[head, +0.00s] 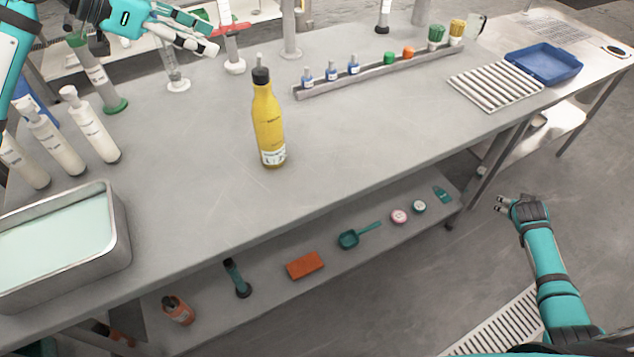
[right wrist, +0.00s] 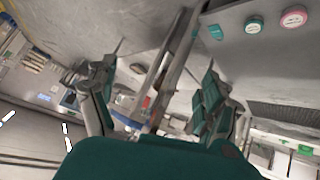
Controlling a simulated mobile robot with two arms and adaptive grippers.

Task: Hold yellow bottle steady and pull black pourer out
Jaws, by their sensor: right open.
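The yellow bottle (head: 268,125) stands upright on the grey table, left of the picture's middle in the head view. The black pourer (head: 260,75) sits in its neck at the top. My left gripper (head: 213,39) is at the upper left, up and left of the bottle and apart from it, with its fingers spread and nothing between them. My right gripper (head: 503,204) is low at the right, off the table's front edge and far from the bottle. In the right wrist view its fingers (right wrist: 162,65) are wide apart and empty.
A rack (head: 375,72) with small bottles and caps stands behind the bottle to the right. White bottles (head: 90,125) and a metal tub (head: 122,235) are at the left. A striped tray (head: 495,82) and blue tray (head: 545,62) are at the right. The table around the bottle is clear.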

